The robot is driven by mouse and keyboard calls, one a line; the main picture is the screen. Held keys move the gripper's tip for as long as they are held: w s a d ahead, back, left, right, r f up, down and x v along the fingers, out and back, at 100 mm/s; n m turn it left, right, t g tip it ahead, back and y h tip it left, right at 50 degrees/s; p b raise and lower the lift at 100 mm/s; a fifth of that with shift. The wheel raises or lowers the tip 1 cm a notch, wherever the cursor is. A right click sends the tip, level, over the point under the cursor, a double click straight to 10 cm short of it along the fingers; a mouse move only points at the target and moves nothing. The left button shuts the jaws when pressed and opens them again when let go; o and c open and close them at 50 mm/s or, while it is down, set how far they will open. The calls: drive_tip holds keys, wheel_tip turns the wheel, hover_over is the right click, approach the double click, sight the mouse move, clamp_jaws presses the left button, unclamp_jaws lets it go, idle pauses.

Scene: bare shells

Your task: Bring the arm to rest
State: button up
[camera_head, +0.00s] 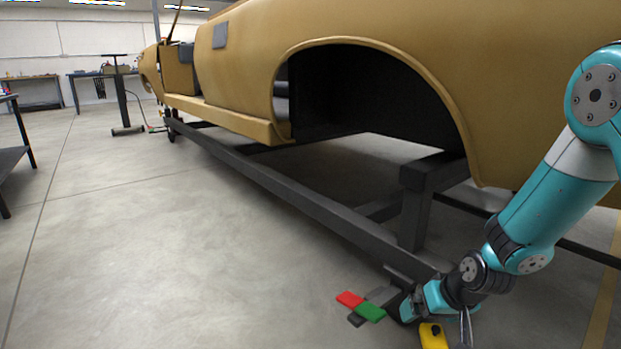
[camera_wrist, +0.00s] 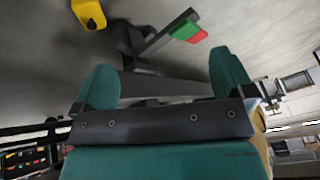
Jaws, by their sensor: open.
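My arm reaches down along the right side of the head view, low beside the dark frame under the car shell. My gripper (camera_head: 422,303) is near the floor, just right of the small coloured pieces. In the wrist view my gripper (camera_wrist: 164,80) has its two teal fingers spread wide apart, with nothing between them but dark frame and floor beyond. I see nothing held.
A tan car shell (camera_head: 235,70) stands on a dark frame (camera_head: 300,197) close to my arm. Red (camera_head: 349,299) and green (camera_head: 371,312) pieces and a yellow object (camera_head: 433,337) lie near my gripper. Open floor (camera_head: 130,240) stretches left; workbenches stand far back.

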drive_tip(key=s+a+r+n+g+y, duration=0.1)
drive_tip(key=s+a+r, duration=0.35)
drive_tip(key=r, duration=0.25)
drive_tip(key=s+a+r+n+g+y, duration=0.1)
drive_tip(key=s+a+r+n, duration=0.15)
drive_tip(key=s+r, duration=0.3)
drive_tip(key=s+a+r+n+g, duration=0.1)
drive_tip(key=s+r, duration=0.4)
drive_tip(key=s, duration=0.4)
drive_tip(key=s+a+r+n+g, duration=0.2)
drive_tip(key=s+r, duration=0.2)
drive_tip(key=s, duration=0.4)
wheel_tip(320, 180, up, 54)
drive_tip(key=p, duration=5.4)
drive_tip(key=shift+w+d+r, duration=0.15)
drive_tip(key=shift+w+d, duration=0.1)
